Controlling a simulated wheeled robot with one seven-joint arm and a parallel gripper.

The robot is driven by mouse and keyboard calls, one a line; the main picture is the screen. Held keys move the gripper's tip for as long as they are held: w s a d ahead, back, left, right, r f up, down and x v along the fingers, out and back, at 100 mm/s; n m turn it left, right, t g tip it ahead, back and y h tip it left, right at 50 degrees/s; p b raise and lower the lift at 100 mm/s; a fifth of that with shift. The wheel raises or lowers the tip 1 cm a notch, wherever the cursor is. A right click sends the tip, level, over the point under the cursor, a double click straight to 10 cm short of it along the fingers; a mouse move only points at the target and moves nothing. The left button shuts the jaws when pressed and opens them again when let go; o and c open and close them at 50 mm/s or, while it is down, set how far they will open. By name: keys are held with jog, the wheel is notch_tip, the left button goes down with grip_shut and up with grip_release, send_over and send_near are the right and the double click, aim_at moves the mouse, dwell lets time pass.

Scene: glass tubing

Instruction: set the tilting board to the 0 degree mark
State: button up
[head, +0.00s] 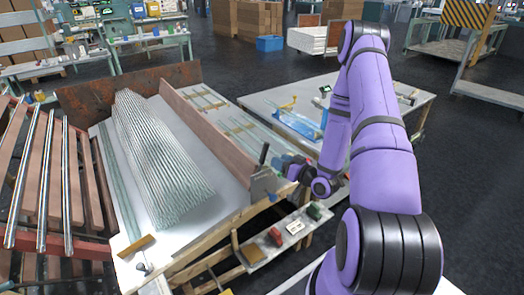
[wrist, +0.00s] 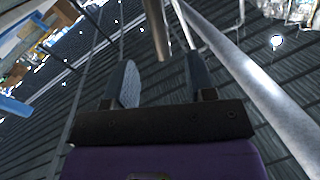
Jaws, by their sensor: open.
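A pale board (head: 222,200) between brown side boards carries a large bundle of glass tubes (head: 160,150). I take it for the tilting board; its angle cannot be read. At its front right corner is a grey plate (head: 265,187) with an upright black handle (head: 264,153). No 0 degree mark is legible. My gripper (head: 284,164) is just right of the handle, partly hidden by my wrist. In the wrist view my gripper (wrist: 160,72) has its fingers apart.
A narrow shelf (head: 258,256) with small coloured blocks lies below the plate. A white table (head: 262,100) with a blue item stands behind my arm. A rack with long tubes (head: 66,185) is at the left. Dark open floor (head: 480,150) lies to the right.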

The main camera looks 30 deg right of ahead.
aim_at(266, 153)
jog(key=x, duration=1)
grip_shut()
